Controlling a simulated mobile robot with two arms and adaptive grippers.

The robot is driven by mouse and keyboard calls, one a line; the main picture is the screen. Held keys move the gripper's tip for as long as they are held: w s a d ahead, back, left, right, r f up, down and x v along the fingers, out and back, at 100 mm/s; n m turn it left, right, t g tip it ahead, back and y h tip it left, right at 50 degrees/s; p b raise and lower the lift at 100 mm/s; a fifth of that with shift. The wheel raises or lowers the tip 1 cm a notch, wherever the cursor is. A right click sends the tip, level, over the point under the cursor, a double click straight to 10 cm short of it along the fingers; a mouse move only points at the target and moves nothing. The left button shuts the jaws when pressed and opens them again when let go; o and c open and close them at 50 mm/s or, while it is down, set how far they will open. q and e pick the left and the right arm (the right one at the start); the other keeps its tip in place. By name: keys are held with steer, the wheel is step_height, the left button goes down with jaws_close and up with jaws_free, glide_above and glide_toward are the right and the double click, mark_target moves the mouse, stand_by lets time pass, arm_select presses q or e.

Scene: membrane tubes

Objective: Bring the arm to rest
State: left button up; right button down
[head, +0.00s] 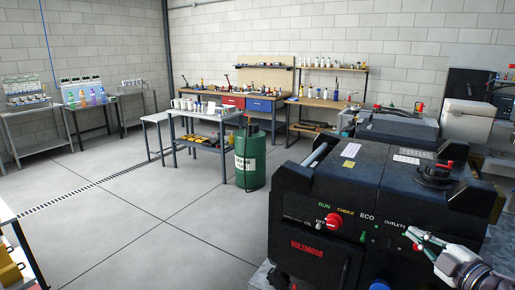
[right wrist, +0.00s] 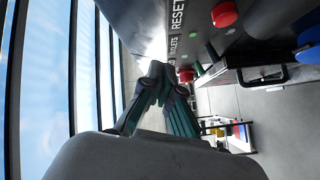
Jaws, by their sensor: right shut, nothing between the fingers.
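My right gripper (head: 411,236) is at the lower right of the head view, in front of the black machine's control panel, close to the "OUTLETS" lettering. Its fingers are together with nothing between them. I cannot tell whether the fingertips touch the panel. In the right wrist view the closed fingers (right wrist: 158,72) point toward the panel, with a red button (right wrist: 224,14) above and to the right of them. My left gripper is in neither view.
The black machine (head: 317,196), with a red knob (head: 333,220) on its front, fills the right foreground. A green barrel (head: 251,160) stands beside a small table (head: 206,112). Workbenches line the back wall. The floor (head: 150,215) at centre left is clear.

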steer(key=s+a+f+m+g+h, duration=0.25)
steer(key=s+f+m, duration=0.3)
steer(key=f, duration=0.45)
steer(key=s+a+f+m+g+h, duration=0.2)
steer(key=s+a+f+m+h, duration=0.3)
steer(key=f, duration=0.5)
steer(key=s+a+f+m+g+y, duration=0.1)
steer(key=s+a+f+g, duration=0.2)
steer(key=s, duration=0.4)
steer(key=s+a+f+m+g+y, duration=0.1)
steer(key=s+a+f+m+g, duration=0.15)
steer(key=s, duration=0.35)
steer(key=s+a+f+m+g+y, duration=0.1)
steer(key=s+a+f+g, duration=0.15)
steer(key=s, duration=0.45)
step_height(320, 180, down, 27)
steer(key=s+g+b, duration=0.1)
steer(key=s+g, duration=0.1)
steer(key=s+d+f+g, duration=0.1)
steer(key=s+d+f, duration=0.1)
steer(key=s+f, duration=1.4)
steer(key=shift+s+d+f+n+h+b, duration=0.3)
steer(key=shift+s+f+n+h+b, duration=0.05)
steer(key=shift+f+n+b, duration=0.1)
steer(key=c, duration=1.9)
jaws_free()
